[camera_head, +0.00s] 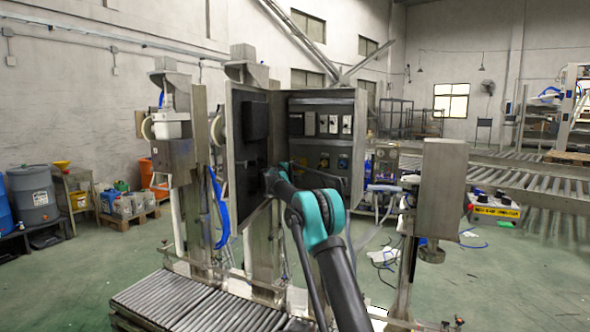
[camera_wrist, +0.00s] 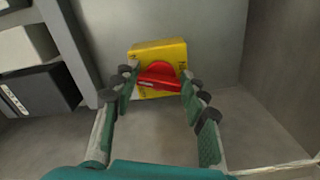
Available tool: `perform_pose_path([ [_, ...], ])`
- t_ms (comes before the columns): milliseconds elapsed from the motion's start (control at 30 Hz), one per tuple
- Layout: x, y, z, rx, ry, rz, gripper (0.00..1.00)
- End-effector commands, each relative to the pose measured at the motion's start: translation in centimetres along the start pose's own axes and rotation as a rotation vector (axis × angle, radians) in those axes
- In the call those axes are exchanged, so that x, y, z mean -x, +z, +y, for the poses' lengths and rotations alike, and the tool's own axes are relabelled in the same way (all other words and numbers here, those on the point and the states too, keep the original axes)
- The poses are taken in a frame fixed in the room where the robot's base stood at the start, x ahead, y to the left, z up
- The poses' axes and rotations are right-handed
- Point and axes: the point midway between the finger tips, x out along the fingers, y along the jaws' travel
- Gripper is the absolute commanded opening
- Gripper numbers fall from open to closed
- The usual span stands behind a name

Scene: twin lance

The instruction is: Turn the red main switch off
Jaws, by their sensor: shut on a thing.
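The red main switch (camera_wrist: 158,76) is a red rotary handle on a yellow square plate (camera_wrist: 160,49), in the upper middle of the wrist view. The handle lies roughly level, slightly tilted. My gripper (camera_wrist: 158,80) has its two green fingers on either side of the handle, with the fingertips at its left and right ends, shut on it. In the head view my arm reaches into the open grey electrical cabinet (camera_head: 318,104); the arm hides the switch and my fingers there.
The cabinet door (camera_head: 247,130) stands open on the left. Dark breaker blocks (camera_wrist: 36,90) lie left of the switch in the wrist view. A cabinet wall (camera_wrist: 285,70) rises close on the right. A roller conveyor (camera_head: 185,302) runs below the cabinet.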

Motion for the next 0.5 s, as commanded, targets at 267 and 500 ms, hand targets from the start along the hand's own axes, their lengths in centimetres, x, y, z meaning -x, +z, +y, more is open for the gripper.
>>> perform_pose_path([
  [267,0.04,-0.11,0.07,0.263,-0.001,0.001,0.15],
  [500,0.05,-0.19,0.14,0.491,-0.001,0.001,0.15],
])
